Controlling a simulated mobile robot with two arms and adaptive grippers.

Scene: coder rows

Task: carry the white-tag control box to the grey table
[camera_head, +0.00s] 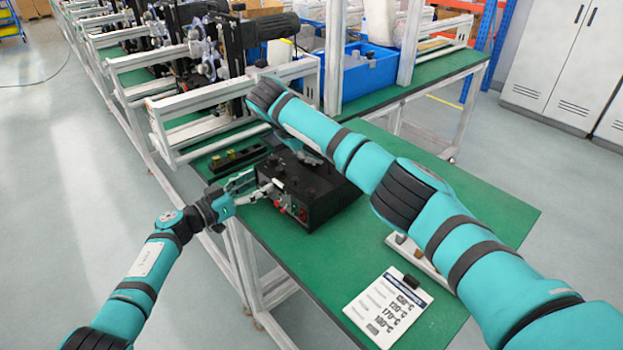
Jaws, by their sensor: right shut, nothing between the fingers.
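The black control box (322,205) sits on the green-topped table, with red parts on its front and knobs on top. A small white tag (278,183) shows at its upper left edge. My left gripper (256,188) is at the box's left side with its fingers apart, their tips close to the front edge; I cannot tell if they touch. My right arm reaches across above the box. Its gripper (310,158) is mostly hidden behind the arm, low over the box's back, and is shut and empty. I cannot make out a grey table top.
The green table (310,262) has free room in front of the box. Blue bins (362,75), machines and white cabinets (560,60) stand further back.

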